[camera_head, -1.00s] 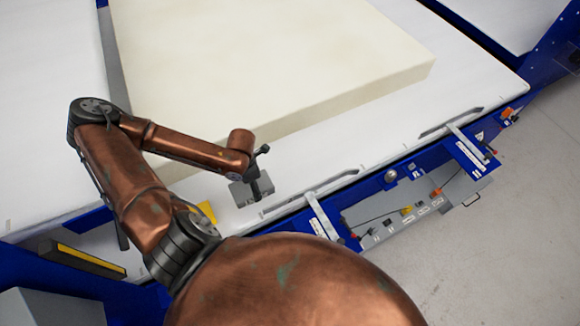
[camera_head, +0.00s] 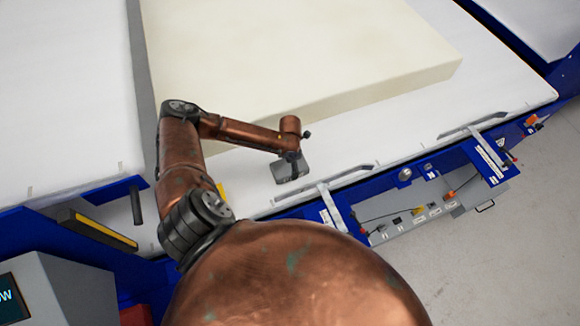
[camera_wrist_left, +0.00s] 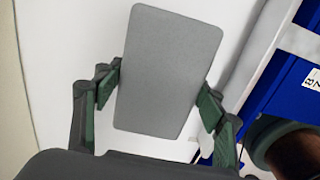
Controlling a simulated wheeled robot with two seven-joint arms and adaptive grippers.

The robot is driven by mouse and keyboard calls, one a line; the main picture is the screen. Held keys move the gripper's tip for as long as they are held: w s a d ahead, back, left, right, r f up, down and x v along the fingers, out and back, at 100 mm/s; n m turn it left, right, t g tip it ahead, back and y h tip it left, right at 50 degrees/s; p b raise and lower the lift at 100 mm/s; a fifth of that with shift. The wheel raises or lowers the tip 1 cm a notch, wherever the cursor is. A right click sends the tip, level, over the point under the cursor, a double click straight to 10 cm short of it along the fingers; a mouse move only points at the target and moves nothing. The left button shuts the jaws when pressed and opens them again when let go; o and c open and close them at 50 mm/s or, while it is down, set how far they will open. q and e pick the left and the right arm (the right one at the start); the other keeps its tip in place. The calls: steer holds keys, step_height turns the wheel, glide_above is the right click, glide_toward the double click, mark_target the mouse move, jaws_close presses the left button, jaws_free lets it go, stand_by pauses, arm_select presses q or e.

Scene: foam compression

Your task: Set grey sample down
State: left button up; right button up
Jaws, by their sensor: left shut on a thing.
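The grey sample (camera_head: 291,171) is a flat, rounded rectangular plate. My left gripper (camera_head: 294,158) is shut on it, over the white table top (camera_head: 240,172) between the foam block and the front rail. In the left wrist view the sample (camera_wrist_left: 172,60) fills the middle, with the fingers of my left gripper (camera_wrist_left: 158,90) at its two long sides. I cannot tell whether the sample touches the table. My right gripper is not in view.
A large cream foam block (camera_head: 300,50) lies behind the sample. A metal rail (camera_head: 345,178) and the blue table edge (camera_head: 310,211) are in front, with a grey control box (camera_head: 440,215) below. A white strip of table beside the foam is clear.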

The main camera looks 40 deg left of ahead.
mark_target(290, 166)
arm_select(q)
steer(key=shift+f, duration=0.4)
steer(key=o, duration=1)
steer(key=shift+f, duration=0.1)
steer(key=shift+o, duration=0.2)
step_height(290, 166, up, 12)
